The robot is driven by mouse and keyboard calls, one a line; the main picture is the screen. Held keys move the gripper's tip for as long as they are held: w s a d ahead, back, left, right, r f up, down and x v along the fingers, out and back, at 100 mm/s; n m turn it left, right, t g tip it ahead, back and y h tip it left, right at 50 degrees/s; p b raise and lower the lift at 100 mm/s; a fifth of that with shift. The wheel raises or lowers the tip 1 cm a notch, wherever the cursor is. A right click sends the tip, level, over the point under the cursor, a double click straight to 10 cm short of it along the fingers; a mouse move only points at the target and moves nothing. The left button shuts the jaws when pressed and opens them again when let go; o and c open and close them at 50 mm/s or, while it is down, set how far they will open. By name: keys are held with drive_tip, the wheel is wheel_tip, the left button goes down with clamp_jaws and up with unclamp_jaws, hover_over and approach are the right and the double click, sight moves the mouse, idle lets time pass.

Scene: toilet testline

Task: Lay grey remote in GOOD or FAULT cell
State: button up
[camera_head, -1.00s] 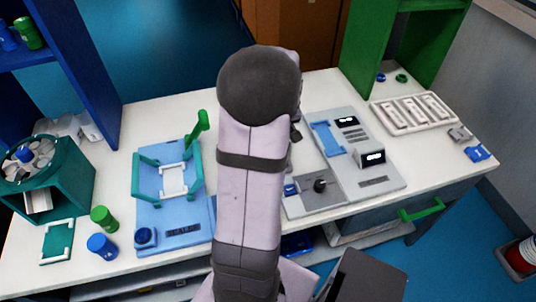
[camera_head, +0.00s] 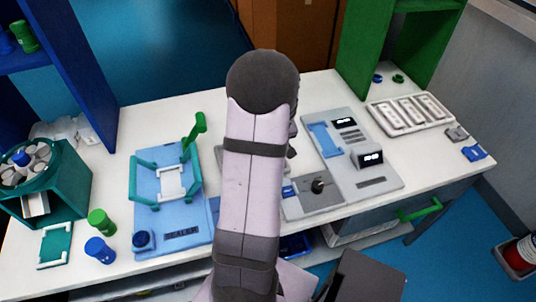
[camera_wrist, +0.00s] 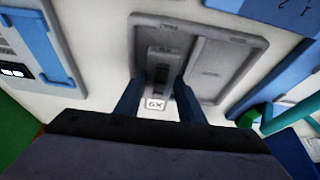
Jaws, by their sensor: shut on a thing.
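In the wrist view, my gripper (camera_wrist: 156,90) has its two dark blue fingers on either side of the near end of the grey remote (camera_wrist: 161,66), shut on it. The remote lies lengthwise over the left cell of a grey two-cell tray (camera_wrist: 197,16). I cannot tell whether it rests on the cell floor or is just above it. The right cell (camera_wrist: 214,68) is empty. The small words above the cells are too blurred to read. In the head view, my arm hides the gripper, the remote and most of the tray.
A small white label (camera_wrist: 155,104) shows between the fingers. The blue sealer (camera_head: 172,238) stands left of my arm, a grey tester with displays (camera_head: 350,150) to the right. A white slotted tray (camera_head: 412,113) is at the back right. Green and blue canisters (camera_head: 101,222) stand front left.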

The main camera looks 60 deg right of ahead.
drive_tip(key=shift+f+b, duration=0.35)
drive_tip(key=shift+f, duration=1.45)
drive_tip(key=shift+f, duration=0.15)
drive_tip(key=o, duration=0.8)
drive_tip(key=shift+o, duration=0.6)
drive_tip(key=shift+s+r, duration=0.1)
drive_tip(key=shift+r, duration=0.5)
drive_tip(key=v, duration=1.1)
drive_tip(key=shift+b, duration=0.3)
drive_tip(key=shift+a, duration=0.1)
